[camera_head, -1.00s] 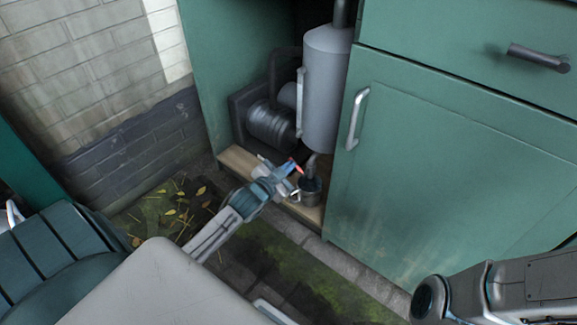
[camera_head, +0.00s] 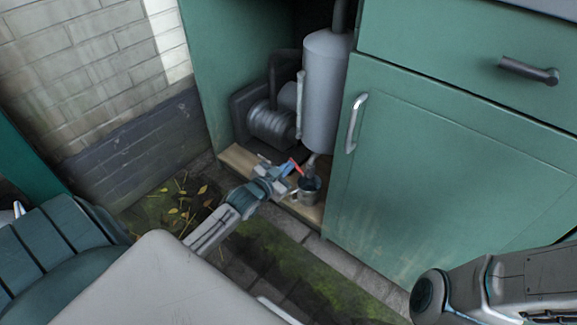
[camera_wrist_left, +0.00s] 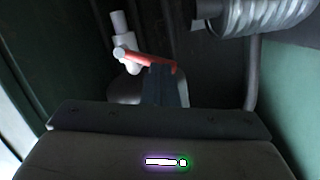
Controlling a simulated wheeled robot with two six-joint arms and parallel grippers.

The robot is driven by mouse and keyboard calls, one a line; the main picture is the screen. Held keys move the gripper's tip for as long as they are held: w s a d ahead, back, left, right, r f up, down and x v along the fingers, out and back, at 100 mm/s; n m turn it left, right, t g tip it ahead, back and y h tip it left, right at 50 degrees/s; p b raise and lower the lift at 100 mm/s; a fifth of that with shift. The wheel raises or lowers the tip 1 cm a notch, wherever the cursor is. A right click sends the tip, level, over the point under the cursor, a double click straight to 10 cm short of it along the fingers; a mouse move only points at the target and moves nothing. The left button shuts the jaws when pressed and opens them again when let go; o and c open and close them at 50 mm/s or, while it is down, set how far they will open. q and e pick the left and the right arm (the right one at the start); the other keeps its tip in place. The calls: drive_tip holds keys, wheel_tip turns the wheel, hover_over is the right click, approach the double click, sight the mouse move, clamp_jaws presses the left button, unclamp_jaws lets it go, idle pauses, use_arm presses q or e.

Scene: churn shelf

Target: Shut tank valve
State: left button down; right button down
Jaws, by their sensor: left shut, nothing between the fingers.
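The grey tank (camera_head: 325,95) stands upright in the open cabinet bay. Its valve's red lever (camera_head: 296,167) shows below the tank. In the left wrist view the red lever (camera_wrist_left: 145,59) runs sideways from a pale valve body (camera_wrist_left: 121,40). My left gripper (camera_head: 286,169) is at the lever, its fingers shut with nothing between them. In the left wrist view the closed fingertips (camera_wrist_left: 166,72) overlap the lever's right part; I cannot tell whether they touch it. My right arm shows at the lower right, but its gripper is out of view.
A metal mug (camera_head: 309,190) stands on the wooden cabinet floor (camera_head: 238,158) below the valve. A ribbed grey cylinder (camera_head: 271,125) sits left of the tank. The closed green door (camera_head: 440,170) bounds the right. Leaves lie on the ground in front.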

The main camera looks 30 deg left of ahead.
use_arm(q)
drive_tip(key=shift+a+f+n, duration=0.15)
drive_tip(key=shift+f+n, duration=0.05)
drive_tip(key=shift+n, duration=0.3)
drive_tip(key=shift+a+f+n+h, duration=0.1)
drive_tip(key=shift+f+n+h, duration=0.1)
drive_tip(key=shift+n+h, duration=0.15)
drive_tip(key=shift+a+f, duration=0.1)
drive_tip(key=shift+f, duration=0.05)
idle(2.0)
